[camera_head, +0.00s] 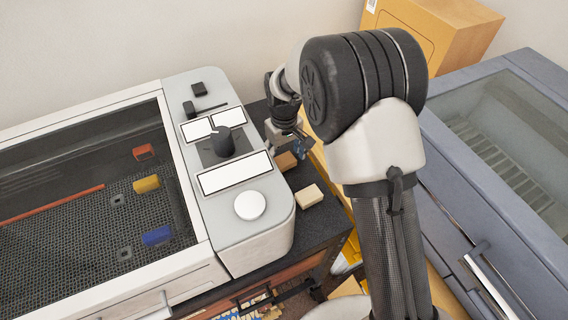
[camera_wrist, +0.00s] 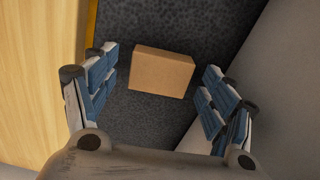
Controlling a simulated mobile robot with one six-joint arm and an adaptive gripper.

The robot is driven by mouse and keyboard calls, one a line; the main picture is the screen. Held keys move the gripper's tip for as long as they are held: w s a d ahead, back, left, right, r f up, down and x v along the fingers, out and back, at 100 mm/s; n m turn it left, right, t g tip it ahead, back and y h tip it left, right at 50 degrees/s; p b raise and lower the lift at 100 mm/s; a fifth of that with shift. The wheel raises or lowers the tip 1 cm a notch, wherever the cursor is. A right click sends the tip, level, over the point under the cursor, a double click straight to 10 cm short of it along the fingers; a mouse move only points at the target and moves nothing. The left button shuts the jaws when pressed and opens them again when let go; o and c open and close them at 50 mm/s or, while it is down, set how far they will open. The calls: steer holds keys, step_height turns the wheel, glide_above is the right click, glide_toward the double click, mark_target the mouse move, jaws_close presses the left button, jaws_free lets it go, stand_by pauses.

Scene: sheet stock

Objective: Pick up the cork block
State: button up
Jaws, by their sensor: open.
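The cork block (camera_wrist: 163,72) is a plain brown block lying flat on a dark speckled surface. In the wrist view it sits between the two blue-padded fingers of my gripper (camera_wrist: 161,84), with a gap on each side and nearer the left finger. In the head view a brown block that looks like it (camera_head: 286,161) lies beside the grey-white machine panel, partly hidden by my gripper (camera_head: 295,147). My gripper is open and empty above it, pointing down.
A paler beige block (camera_head: 309,196) lies nearer on the same dark strip (camera_head: 318,222). The white machine (camera_head: 262,222) borders it on the left. A yellow-brown wooden edge (camera_wrist: 40,80) runs along the other side. A grey-blue machine (camera_head: 470,215) stands at right.

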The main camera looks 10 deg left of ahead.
steer(key=shift+r, duration=0.1)
steer(key=shift+c, duration=0.4)
steer(key=c, duration=0.8)
